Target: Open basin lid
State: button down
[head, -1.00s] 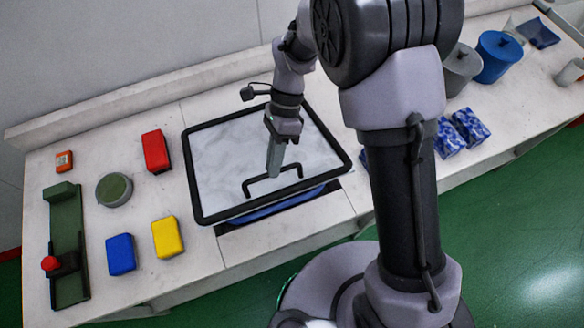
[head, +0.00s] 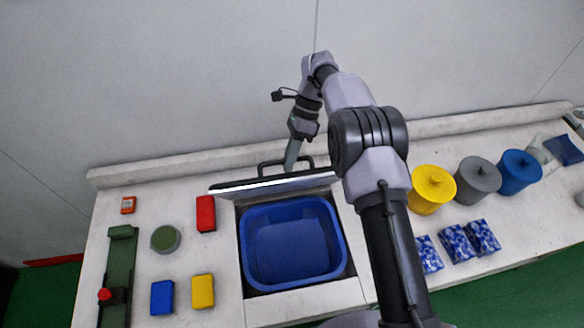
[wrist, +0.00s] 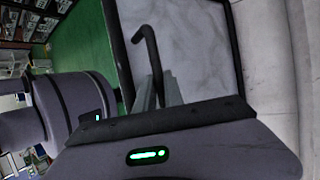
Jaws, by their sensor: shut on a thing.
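The basin lid (head: 272,186) stands raised at the back of the counter opening, seen nearly edge-on in the head view. Its marbled face and dark frame show in the wrist view (wrist: 205,45). My gripper (head: 291,164) is behind the lid, shut on its black handle (head: 270,168). The handle also shows in the wrist view (wrist: 146,45), running down to the fingers (wrist: 158,92), whose tips are partly hidden. The blue basin (head: 290,250) sits uncovered and empty in the opening, in front of the lid.
On the left are a red block (head: 206,213), a yellow block (head: 202,291), a blue block (head: 162,297), a green round container (head: 165,238) and a green rail (head: 120,265). On the right stand yellow (head: 430,190), grey (head: 476,181) and blue (head: 519,172) lidded pots.

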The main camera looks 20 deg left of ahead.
jog(key=shift+w+a, duration=0.35)
jog(key=shift+w, duration=0.3)
jog(key=c, duration=1.5)
grip_release()
jog(key=shift+c, duration=0.2)
jog(key=shift+o, duration=0.4)
jog(key=shift+w+a, duration=0.15)
jog(key=shift+w, duration=0.05)
jog(key=shift+r, duration=0.1)
jog(key=shift+s, duration=0.1)
jog(key=shift+r, duration=0.1)
